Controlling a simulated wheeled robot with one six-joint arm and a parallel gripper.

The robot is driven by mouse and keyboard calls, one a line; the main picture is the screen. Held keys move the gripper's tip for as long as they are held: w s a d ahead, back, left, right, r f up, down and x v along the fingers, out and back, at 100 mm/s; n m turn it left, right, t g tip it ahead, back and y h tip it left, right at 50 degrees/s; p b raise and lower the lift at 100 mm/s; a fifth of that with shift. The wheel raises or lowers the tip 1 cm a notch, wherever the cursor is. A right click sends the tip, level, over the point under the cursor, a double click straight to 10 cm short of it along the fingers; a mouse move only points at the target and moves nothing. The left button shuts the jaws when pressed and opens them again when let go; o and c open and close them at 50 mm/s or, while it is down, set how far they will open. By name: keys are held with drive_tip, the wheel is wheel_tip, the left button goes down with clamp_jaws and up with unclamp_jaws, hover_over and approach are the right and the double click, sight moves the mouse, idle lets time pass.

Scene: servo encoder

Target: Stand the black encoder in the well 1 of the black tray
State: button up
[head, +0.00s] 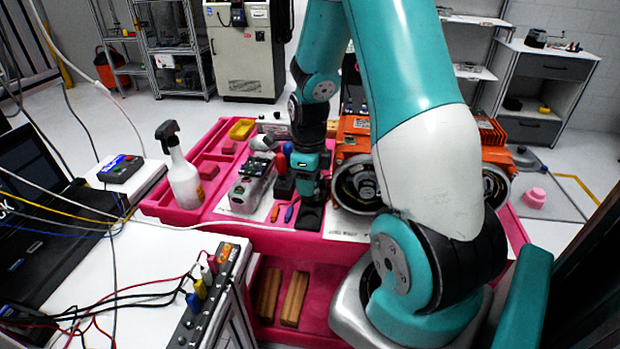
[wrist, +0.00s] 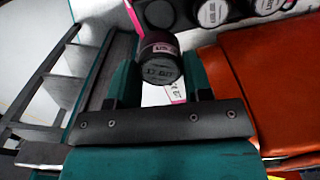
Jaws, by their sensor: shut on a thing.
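In the head view my gripper (head: 308,188) points down over the pink cart, left of the orange machine, and the held encoder cannot be told apart there. Several round dark parts with pale labels (wrist: 214,12) show at the top of the wrist view.
The orange machine (head: 400,132) with round dark openings stands close on the right. A white bench with cables is at front left.

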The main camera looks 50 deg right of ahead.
drive_tip(key=shift+f+b, duration=2.95)
drive_tip(key=shift+f, duration=0.3)
drive_tip(key=shift+r+p, duration=0.1)
drive_tip(key=shift+p, duration=0.25)
drive_tip(key=shift+f+b, duration=0.5)
drive_tip(key=shift+f, duration=0.3)
drive_tip(key=o, duration=1)
drive_tip(key=shift+r, duration=0.1)
drive_tip(key=shift+c, duration=0.2)
drive_tip(key=shift+c, duration=0.4)
